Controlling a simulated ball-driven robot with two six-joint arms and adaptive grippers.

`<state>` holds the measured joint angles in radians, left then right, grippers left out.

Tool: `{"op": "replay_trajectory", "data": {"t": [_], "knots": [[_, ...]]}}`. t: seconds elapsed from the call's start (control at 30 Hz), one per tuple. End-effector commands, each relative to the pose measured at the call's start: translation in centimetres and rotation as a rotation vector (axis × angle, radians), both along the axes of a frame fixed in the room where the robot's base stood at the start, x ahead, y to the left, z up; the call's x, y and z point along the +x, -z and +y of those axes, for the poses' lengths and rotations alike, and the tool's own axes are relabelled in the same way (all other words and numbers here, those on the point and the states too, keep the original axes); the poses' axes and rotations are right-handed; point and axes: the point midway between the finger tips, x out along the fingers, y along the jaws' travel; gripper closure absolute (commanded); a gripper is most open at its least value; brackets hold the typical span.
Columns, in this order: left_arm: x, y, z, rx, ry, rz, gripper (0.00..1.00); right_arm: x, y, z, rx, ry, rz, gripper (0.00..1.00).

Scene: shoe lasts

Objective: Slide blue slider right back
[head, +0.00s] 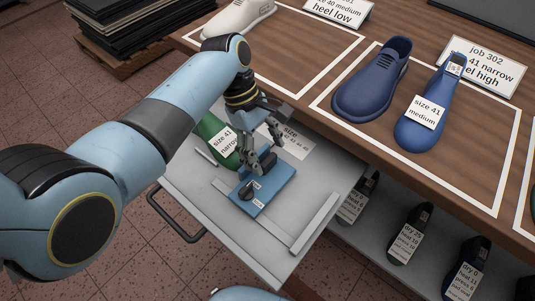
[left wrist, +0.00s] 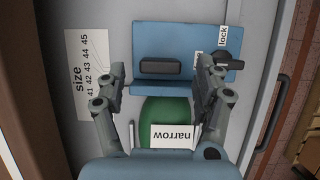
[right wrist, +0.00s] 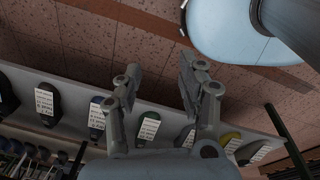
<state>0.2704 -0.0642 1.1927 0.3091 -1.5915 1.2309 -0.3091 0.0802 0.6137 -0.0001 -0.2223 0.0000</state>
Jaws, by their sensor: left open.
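The blue slider (head: 275,193) is a flat blue plate in the grey pull-out drawer (head: 185,190). It also shows in the left wrist view (left wrist: 187,38), with a black block (left wrist: 160,66) and a black knob (left wrist: 232,65) beside a "lock" label. My left gripper (head: 258,168) is over the slider's far end. In the left wrist view its open fingers (left wrist: 162,72) stand either side of the black block, with gaps; contact cannot be told. A green shoe last (head: 212,135) lies beside the slider. My right gripper (right wrist: 160,70) is open and empty, away from the drawer.
The wooden table (head: 300,30) above the drawer holds blue shoe lasts (head: 372,82) and signs. A size scale card (left wrist: 88,75) lies beside the slider. A light metal rail (head: 318,222) runs along the drawer's right. More lasts stand on a lower shelf (head: 375,240).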

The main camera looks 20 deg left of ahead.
Motion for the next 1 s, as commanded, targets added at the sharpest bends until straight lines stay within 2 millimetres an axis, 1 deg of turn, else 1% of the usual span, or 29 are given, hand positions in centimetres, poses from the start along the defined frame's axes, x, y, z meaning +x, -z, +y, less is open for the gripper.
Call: {"op": "replay_trajectory", "data": {"t": [0.03, 0.1, 0.2, 0.47, 0.9, 1.0], "knots": [[-0.1, 0.6, -0.3, -0.001, 0.000, 0.000, 0.31, 0.5, 0.2, 0.0, 0.000, -0.001, -0.007, 0.60], [-0.2, 1.2, -0.5, -0.001, 0.001, 0.000, 0.31, 1.0, 0.2, 0.0, 0.000, 0.000, -0.015, 0.60], [-0.2, 1.6, -0.7, -0.001, 0.001, -0.002, 0.31, 1.5, 0.2, 0.1, 0.001, -0.001, -0.023, 0.60], [-0.2, 1.6, -0.7, 0.000, 0.001, -0.002, 0.31, 1.5, 0.2, 0.1, 0.001, -0.001, -0.024, 0.60], [-0.2, 1.6, -0.6, 0.000, 0.001, -0.002, 0.88, 1.1, 0.2, 0.1, 0.001, 0.000, -0.017, 0.60], [-0.2, 1.6, -0.6, 0.000, 0.001, -0.002, 1.00, 1.1, 0.2, 0.1, 0.001, 0.000, -0.017, 0.60]]}}
